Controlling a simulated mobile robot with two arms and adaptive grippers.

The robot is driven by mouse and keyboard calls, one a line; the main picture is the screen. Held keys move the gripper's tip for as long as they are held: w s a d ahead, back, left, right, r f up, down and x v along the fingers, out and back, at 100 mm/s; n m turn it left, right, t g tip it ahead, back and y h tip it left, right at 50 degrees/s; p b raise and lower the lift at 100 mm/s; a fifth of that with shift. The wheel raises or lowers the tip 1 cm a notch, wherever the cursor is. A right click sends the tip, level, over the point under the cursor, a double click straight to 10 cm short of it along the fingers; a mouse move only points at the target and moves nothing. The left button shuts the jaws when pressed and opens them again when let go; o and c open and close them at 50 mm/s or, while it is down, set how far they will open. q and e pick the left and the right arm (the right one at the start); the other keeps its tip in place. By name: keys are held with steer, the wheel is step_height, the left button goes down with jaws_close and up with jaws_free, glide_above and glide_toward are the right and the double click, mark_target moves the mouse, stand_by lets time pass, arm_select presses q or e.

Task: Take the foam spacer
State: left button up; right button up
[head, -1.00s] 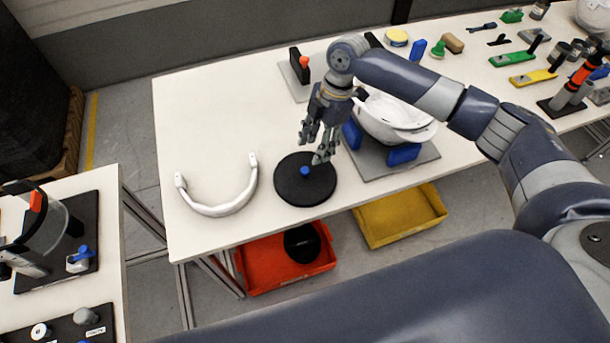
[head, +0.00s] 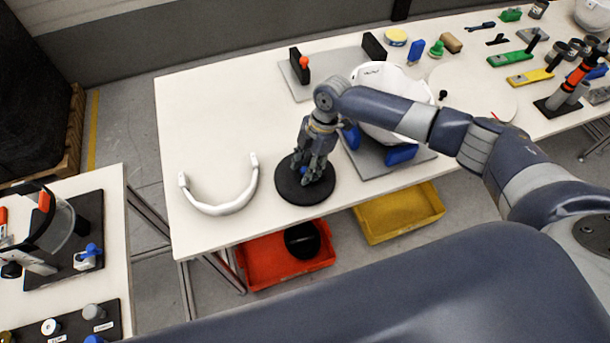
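My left gripper is not in view.
A white curved band (head: 222,208) lies left of the disc. A white helmet shell (head: 385,125) sits on a grey plate with blue blocks to the right. A red bin (head: 255,265) and a yellow bin (head: 400,215) are below the table edge. The table's left back is clear.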

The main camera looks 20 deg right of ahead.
jaws_close()
